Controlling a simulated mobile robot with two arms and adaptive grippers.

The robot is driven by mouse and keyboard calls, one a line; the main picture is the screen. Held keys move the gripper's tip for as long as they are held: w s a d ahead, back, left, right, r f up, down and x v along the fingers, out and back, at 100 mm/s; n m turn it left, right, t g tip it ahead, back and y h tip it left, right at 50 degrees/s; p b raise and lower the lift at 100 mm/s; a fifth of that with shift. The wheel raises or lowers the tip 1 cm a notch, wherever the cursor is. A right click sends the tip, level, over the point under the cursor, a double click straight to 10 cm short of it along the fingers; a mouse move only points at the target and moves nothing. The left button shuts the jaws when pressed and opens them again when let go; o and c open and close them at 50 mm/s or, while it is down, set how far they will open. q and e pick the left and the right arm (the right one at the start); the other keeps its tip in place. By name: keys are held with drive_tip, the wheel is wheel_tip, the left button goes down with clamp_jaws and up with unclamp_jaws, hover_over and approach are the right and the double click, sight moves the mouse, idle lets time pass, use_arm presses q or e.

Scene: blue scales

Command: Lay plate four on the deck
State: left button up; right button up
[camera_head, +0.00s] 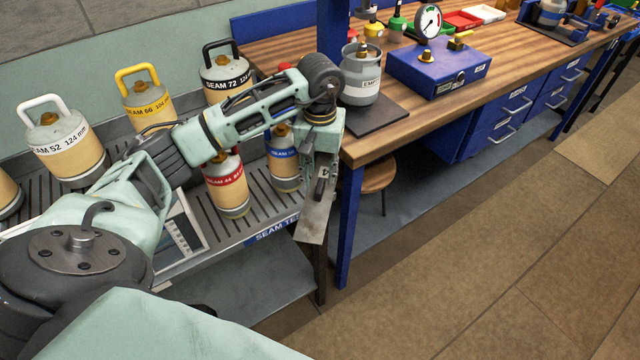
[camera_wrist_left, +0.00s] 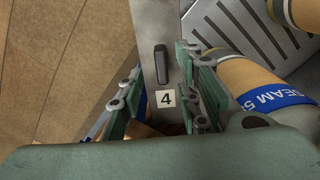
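Plate four (camera_head: 314,218) is a grey metal plate with a dark handle and a white label "4". It is at the right end of the slatted deck (camera_head: 262,212); its lower support is unclear. In the left wrist view plate four (camera_wrist_left: 151,18) lies below the fingers, with its handle (camera_wrist_left: 162,64) and label between them. My left gripper (camera_wrist_left: 161,88) is open, its pads apart on both sides of the handle with gaps. In the head view the left gripper (camera_head: 322,168) is over the plate's upper part, partly hiding it. My right gripper is out of view.
A blue-banded cylinder (camera_head: 283,165) stands close beside the left gripper, with a red-banded one (camera_head: 227,190) farther left. Several more cylinders stand behind. A wooden bench (camera_head: 398,128) with a grey canister (camera_head: 361,82) is to the right. The floor at right is clear.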

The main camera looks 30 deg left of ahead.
use_arm(q)
drive_tip(key=shift+o, duration=0.4)
wheel_tip(320, 180, up, 7)
drive_tip(key=shift+b, duration=0.35)
drive_tip(key=p, duration=0.2)
hover_over(320, 185)
drive_tip(key=a, duration=0.1)
drive_tip(key=f, duration=0.5)
drive_tip(key=shift+w+f, duration=0.1)
drive_tip(key=shift+w, duration=0.1)
drive_tip(key=f, duration=0.2)
drive_tip(key=f+p, duration=0.1)
drive_tip(key=f, duration=0.1)
drive_tip(key=d+f+p, duration=0.1)
drive_tip(key=f, duration=0.1)
drive_tip(key=shift+s+f, duration=0.15)
drive_tip(key=shift+s, duration=0.15)
drive_tip(key=shift+f, duration=0.65)
clamp_jaws()
drive_tip(key=shift+w, duration=0.1)
